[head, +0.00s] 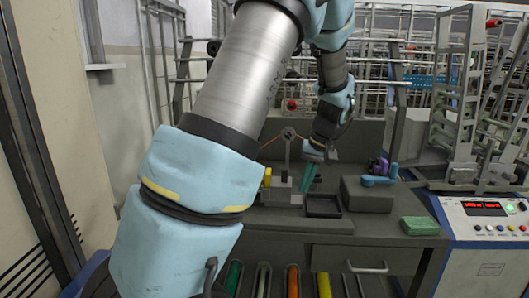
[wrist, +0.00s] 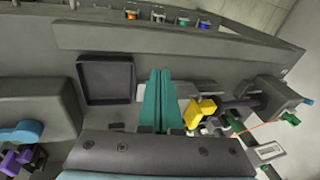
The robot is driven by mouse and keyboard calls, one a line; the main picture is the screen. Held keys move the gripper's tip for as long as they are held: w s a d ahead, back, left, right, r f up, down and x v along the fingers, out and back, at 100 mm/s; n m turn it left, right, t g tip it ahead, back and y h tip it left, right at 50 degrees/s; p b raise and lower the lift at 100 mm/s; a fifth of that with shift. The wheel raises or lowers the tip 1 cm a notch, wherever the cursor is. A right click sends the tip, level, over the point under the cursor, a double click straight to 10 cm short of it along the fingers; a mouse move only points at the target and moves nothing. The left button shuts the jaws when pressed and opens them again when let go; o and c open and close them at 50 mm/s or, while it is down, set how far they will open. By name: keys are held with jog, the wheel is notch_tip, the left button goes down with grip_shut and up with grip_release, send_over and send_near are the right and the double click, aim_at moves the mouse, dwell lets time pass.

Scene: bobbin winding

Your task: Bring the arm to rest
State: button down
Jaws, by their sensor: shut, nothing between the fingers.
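My arm reaches down from the top of the head view over the grey workbench (head: 385,235). My gripper (head: 306,188) hangs above the bench with its teal fingers pointing down. In the wrist view the two teal fingers of my gripper (wrist: 160,74) lie side by side, shut, with nothing between them. They are beside an empty dark square tray (wrist: 105,80), which also shows in the head view (head: 323,206). I cannot tell their exact height above the bench.
A winding device (head: 288,150) with orange thread and a yellow part (wrist: 200,112) stands close to the fingers. A grey block (head: 367,196) with a blue lever (head: 380,180), a green sponge (head: 419,225) and a control box (head: 485,210) are to the right. Coloured spools (head: 294,281) sit below the front edge.

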jog(key=s+a+r+h+p, duration=0.1)
jog(key=s+a+h, duration=0.2)
jog(key=s+a, duration=1.1)
jog(key=a, duration=0.3)
jog(key=shift+s+a+m+p, duration=0.15)
jog(key=shift+a+m+p, duration=0.2)
jog(key=shift+a+m, duration=0.05)
